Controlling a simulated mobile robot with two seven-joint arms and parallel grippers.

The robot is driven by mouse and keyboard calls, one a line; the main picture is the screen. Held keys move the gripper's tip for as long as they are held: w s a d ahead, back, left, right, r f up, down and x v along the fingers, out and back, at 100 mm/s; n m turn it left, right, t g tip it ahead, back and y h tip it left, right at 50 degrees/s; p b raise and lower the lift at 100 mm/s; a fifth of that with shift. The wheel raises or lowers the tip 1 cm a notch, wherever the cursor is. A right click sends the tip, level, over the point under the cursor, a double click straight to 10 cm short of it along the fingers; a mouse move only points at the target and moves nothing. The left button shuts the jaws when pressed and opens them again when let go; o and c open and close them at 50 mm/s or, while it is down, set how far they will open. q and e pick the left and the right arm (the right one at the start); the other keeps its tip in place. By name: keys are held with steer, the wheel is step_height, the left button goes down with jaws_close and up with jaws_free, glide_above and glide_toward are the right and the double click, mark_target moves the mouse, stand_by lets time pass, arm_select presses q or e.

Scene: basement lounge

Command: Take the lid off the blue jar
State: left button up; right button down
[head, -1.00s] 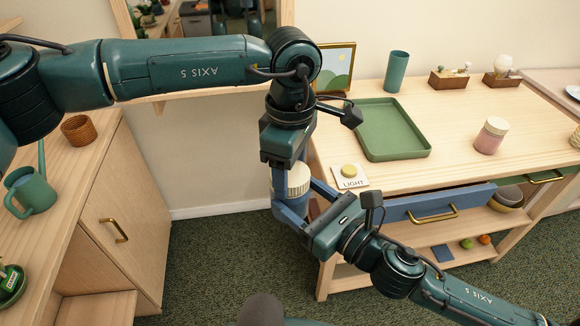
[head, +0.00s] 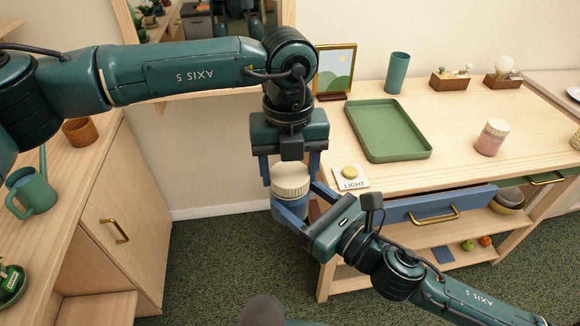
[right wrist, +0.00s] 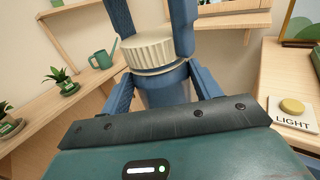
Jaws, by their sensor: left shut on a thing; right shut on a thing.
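The blue jar (right wrist: 166,85) is held upright in the air in front of the desk. It has a cream ribbed lid (head: 290,180), which also shows in the right wrist view (right wrist: 151,49) and sits on the jar's top. My right gripper (head: 293,207) is shut on the jar's body from the lower right. My left gripper (head: 289,170) comes down from above, with one finger on each side of the lid, and is shut on it. In the head view, the fingers and the lid hide most of the jar's body.
The desk (head: 455,165) holds a green tray (head: 425,154), a pink jar (head: 491,138), a green cup (head: 397,72), a picture frame (head: 335,72) and a light button (head: 350,172). A blue drawer (head: 437,203) stands out below. A cabinet (head: 128,215) with a watering can (head: 34,192) is at left.

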mark_target(290, 173)
arm_select(q)
steer(key=shift+w+r+n, duration=0.1)
steer(key=shift+w+n, duration=0.05)
steer(key=shift+n, duration=0.15)
steer(key=shift+r, duration=0.2)
stand_by(0.3)
steer(key=shift+r, duration=0.9)
steer(key=shift+r, duration=1.9)
